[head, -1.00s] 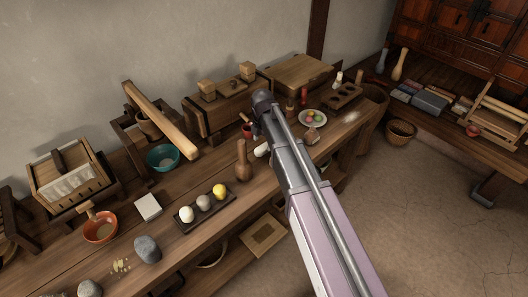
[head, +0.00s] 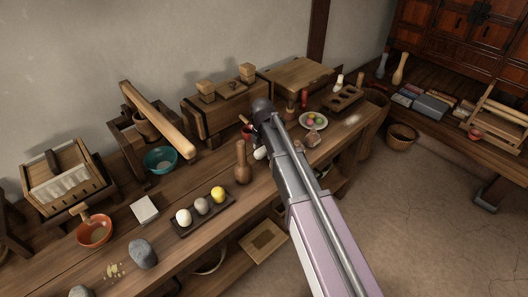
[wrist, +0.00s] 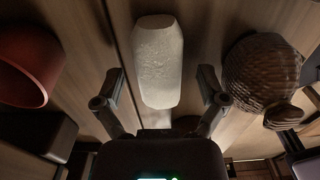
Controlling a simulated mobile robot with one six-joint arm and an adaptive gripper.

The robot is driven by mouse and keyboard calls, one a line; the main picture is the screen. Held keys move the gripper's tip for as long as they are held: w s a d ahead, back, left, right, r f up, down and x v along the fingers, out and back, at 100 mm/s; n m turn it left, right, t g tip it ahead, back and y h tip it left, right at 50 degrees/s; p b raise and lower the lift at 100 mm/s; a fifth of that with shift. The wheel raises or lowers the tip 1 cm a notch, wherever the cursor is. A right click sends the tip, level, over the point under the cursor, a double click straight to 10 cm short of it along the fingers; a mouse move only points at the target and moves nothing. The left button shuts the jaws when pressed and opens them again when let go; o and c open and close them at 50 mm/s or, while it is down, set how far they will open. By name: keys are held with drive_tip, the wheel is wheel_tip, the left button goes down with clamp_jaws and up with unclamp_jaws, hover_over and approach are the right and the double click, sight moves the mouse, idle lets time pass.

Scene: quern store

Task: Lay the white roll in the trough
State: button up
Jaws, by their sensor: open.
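The white roll (wrist: 158,62) lies on the plank table in the wrist view, with its near end between my open fingers. My gripper (wrist: 160,88) is open, one finger on each side of the roll, and clear gaps show on both sides. In the head view a small part of the white roll (head: 260,153) shows beside my arm, which hides my gripper. A slatted wooden box (head: 88,188) with white pieces in it stands at the far left; I cannot tell whether it is the trough.
A red cup (wrist: 28,68) is left of the roll, and a brown woven-looking object (wrist: 262,72) is close on the right. A brown bottle (head: 242,165), a dark tray (head: 181,229) with three balls and a teal bowl (head: 161,160) stand further left on the table.

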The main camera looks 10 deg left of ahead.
sight(263, 148)
drive_tip(key=c, duration=1.1)
drive_tip(key=shift+r, duration=0.15)
wheel_tip(263, 148, up, 10)
drive_tip(key=p, duration=1)
wheel_tip(263, 148, up, 9)
drive_tip(key=p, duration=0.9)
drive_tip(key=shift+f, duration=0.2)
idle(0.5)
